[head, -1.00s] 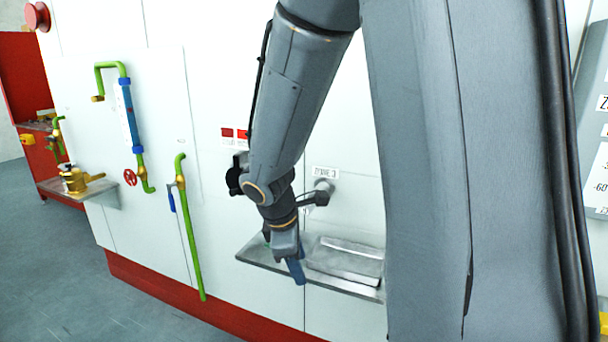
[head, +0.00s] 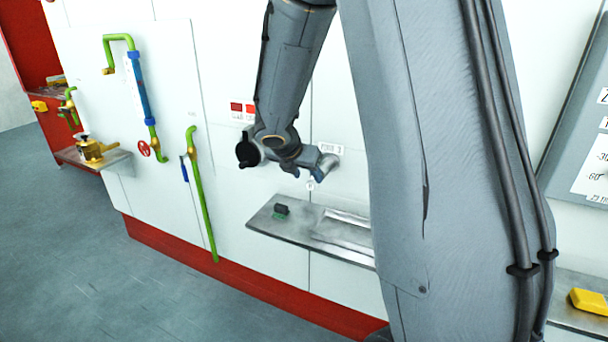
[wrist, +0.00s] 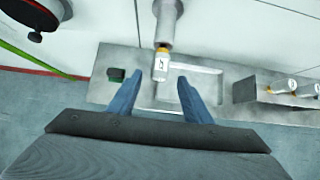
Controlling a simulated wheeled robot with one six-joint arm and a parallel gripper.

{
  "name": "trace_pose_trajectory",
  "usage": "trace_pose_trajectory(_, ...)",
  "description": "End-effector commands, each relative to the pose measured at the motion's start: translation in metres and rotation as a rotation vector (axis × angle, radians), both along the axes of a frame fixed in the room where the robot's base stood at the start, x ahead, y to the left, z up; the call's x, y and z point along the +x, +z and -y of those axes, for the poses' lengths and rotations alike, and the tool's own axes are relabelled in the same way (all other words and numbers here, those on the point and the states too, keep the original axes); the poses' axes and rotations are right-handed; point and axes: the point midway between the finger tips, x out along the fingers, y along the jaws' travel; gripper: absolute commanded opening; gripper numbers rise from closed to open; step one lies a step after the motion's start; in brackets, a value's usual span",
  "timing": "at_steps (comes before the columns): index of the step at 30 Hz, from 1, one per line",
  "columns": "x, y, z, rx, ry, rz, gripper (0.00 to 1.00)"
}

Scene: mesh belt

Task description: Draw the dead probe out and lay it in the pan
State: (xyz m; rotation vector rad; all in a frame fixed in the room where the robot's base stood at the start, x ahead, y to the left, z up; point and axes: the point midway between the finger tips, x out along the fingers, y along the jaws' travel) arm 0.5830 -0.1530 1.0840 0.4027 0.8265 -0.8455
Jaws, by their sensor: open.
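The probe (wrist: 160,65), white with a dark mark and a yellow-orange band, sticks out of a grey cylindrical port (wrist: 167,25) on the wall. In the head view its pale end (head: 311,185) shows below the port (head: 328,166) labelled zone 3. My gripper (wrist: 160,79) is open, its blue fingers to either side of the probe's end with gaps visible; I cannot tell how far the tips are from it in depth. In the head view the fingers are hard to make out. The shallow metal pan (head: 345,238) lies on the shelf below; it also shows in the wrist view (wrist: 214,82), partly behind the right finger.
A small black and green block (head: 281,210) sits on the left of the metal shelf (head: 268,226). A black round fitting (head: 248,151) juts from the wall left of the port.

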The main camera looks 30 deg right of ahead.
Motion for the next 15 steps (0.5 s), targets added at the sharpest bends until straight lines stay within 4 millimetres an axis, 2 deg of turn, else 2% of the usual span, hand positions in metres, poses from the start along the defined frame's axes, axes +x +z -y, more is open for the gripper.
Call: trace_pose_trajectory(15,0.019,-0.039,0.024,0.001,-0.002,0.0,0.45)
